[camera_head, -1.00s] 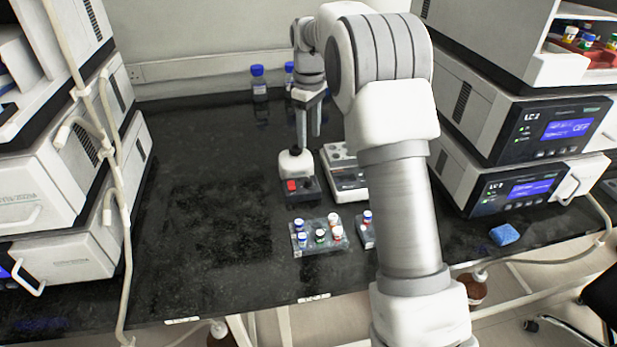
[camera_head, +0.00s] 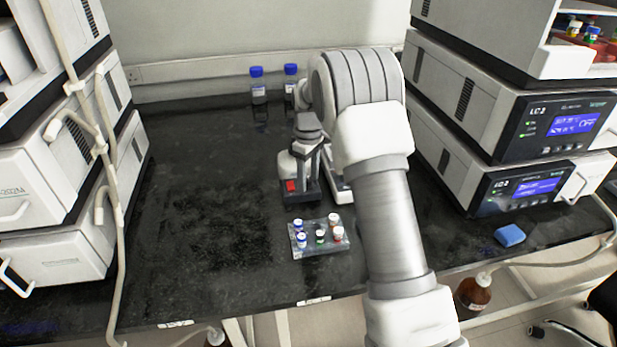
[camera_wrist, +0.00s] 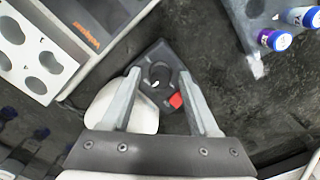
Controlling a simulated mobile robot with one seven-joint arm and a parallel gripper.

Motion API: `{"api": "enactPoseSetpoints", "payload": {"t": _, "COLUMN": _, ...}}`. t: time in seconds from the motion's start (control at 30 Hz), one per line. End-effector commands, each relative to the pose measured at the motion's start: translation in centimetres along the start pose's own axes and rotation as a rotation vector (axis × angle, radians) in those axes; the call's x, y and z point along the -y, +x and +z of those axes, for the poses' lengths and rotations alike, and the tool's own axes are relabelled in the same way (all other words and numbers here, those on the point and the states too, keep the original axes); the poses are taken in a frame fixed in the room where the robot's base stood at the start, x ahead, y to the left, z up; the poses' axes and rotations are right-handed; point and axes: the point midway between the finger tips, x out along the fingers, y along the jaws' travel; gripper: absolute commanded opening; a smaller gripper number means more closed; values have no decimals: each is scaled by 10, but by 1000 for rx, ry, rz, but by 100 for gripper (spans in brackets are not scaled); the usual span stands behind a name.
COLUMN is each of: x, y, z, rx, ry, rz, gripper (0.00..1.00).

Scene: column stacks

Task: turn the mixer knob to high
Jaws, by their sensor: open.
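The mixer has a pale rounded top (camera_head: 287,166) and a dark front base with a red switch (camera_head: 291,186). In the wrist view its dark base (camera_wrist: 142,66) lies between my fingers, with the red switch (camera_wrist: 176,101) near the right finger. A round dark knob (camera_wrist: 159,75) with a small white mark sits between the fingertips. My gripper (camera_wrist: 160,74) is open, its fingers on either side of the knob; I cannot tell whether they touch it. In the head view my gripper (camera_head: 308,194) is over the mixer's front and hides part of it.
A clear rack (camera_head: 319,237) with several capped vials stands in front of the mixer. A white device with holes (camera_wrist: 38,50) is beside it. Blue-capped bottles (camera_head: 257,86) stand at the back. Stacked instruments flank the bench; the bench left of the mixer is clear.

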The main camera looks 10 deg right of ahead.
Motion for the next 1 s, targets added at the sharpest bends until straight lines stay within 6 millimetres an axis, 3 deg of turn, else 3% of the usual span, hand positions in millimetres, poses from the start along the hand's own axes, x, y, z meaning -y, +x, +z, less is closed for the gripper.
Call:
{"api": "enactPoseSetpoints", "payload": {"t": 0.1, "x": 0, "y": 0, "z": 0, "rx": 0, "ry": 0, "rz": 0, "gripper": 61}}
{"api": "enactPoseSetpoints", "payload": {"t": 0.43, "x": 0, "y": -1, "z": 0, "rx": 0, "ry": 1, "rz": 0, "gripper": 1}}
{"api": "enactPoseSetpoints", "payload": {"t": 1.0, "x": 0, "y": -3, "z": 0, "rx": -1, "ry": 95, "rz": 1, "gripper": 0}}
